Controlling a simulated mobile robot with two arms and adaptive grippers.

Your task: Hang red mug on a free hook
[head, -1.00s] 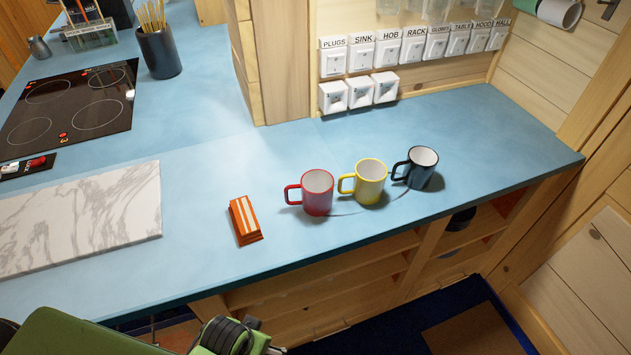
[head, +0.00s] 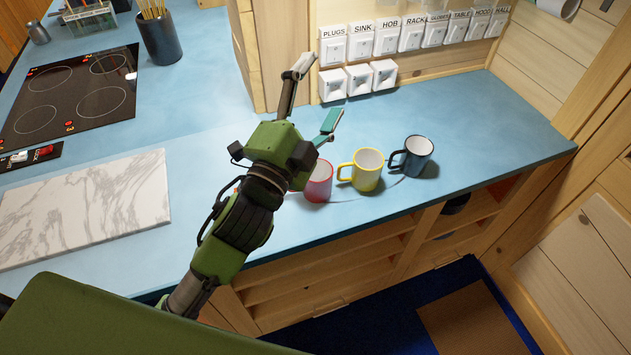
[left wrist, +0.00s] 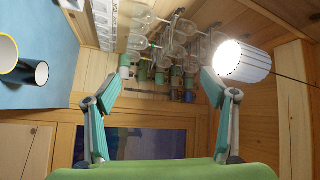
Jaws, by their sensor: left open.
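The red mug (head: 319,184) stands upright on the blue counter, partly covered by my left gripper in the head view. My left gripper (head: 318,90) is open and empty, above and in front of the mug. In the left wrist view the gripper (left wrist: 166,76) has its fingers spread wide. Between and beyond them, small green and dark mugs (left wrist: 160,77) appear to hang in a row; I cannot make out which hooks are free. The red mug does not show in the left wrist view. My right gripper is not in view.
A yellow mug (head: 367,172) and a dark blue mug (head: 412,157) stand right of the red one. Labelled switches (head: 391,40) line the wall behind. A marble board (head: 85,208) and hob (head: 72,95) are left. Glasses (left wrist: 180,35) and a lit lamp (left wrist: 241,61) show in the wrist view.

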